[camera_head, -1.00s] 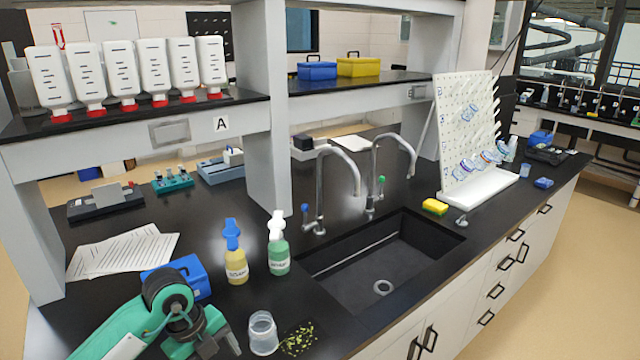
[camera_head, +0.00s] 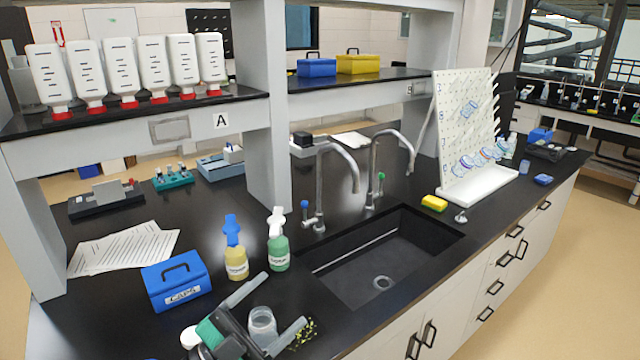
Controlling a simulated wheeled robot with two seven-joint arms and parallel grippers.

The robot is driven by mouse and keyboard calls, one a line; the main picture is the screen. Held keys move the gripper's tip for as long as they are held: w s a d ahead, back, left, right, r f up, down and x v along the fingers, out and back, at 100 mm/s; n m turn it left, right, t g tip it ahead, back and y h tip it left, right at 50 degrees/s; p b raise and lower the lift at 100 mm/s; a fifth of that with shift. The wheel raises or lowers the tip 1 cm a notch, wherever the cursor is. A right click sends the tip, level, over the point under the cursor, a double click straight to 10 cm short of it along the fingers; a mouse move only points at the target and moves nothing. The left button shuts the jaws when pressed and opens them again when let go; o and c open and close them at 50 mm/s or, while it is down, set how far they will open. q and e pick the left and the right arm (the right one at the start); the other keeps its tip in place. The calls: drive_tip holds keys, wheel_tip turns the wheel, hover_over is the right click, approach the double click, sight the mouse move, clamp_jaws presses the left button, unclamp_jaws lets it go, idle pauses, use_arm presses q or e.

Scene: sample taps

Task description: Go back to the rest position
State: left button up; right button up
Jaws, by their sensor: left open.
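My left gripper (camera_head: 284,300) comes in at the bottom of the head view. Its two grey fingers are spread wide apart and hold nothing. A clear, empty-looking jar (camera_head: 263,324) shows between the fingers, partly hidden by the gripper. I cannot tell whether the fingers are level with the jar or above it. My right gripper is not in view.
Green and yellow scraps (camera_head: 305,330) lie right of the jar. A blue caps box (camera_head: 178,283), a yellow bottle (camera_head: 236,262) and a green bottle (camera_head: 278,252) stand behind the gripper. The sink (camera_head: 380,262) is to the right. Papers (camera_head: 125,248) lie at left.

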use_arm(q)
drive_tip(key=w+a+f+n+t+y, duration=0.1)
drive_tip(key=a+f+n+t+y, duration=0.3)
drive_tip(key=n+y, duration=0.4)
drive_tip(key=w+a+f+n+t+y, duration=0.1)
drive_tip(key=a+n+t+y, duration=0.2)
drive_tip(key=a+n+y, duration=0.4)
drive_tip(key=s+a+f+n+g+y, duration=0.3)
drive_tip(key=a+f+n+g+y, duration=0.15)
drive_tip(key=f, duration=0.65)
drive_tip(key=s+f+m+g, duration=0.1)
drive_tip(key=s+f+g, duration=0.55)
drive_tip(key=s, duration=0.35)
drive_tip(key=s+f+g, duration=0.6)
drive_tip(key=s+f, duration=0.2)
drive_tip(key=s, duration=0.2)
wheel_tip(320, 180, down, 29)
drive_tip(key=g, duration=0.1)
drive_tip(key=s+a+f+g, duration=0.1)
drive_tip(key=s+a+f, duration=0.2)
drive_tip(key=s+f, duration=1.7)
drive_tip(key=shift+f, duration=0.6)
drive_tip(key=shift+w+m+h, duration=0.1)
drive_tip(key=shift+m+h, duration=0.15)
drive_tip(key=shift+c, duration=0.5)
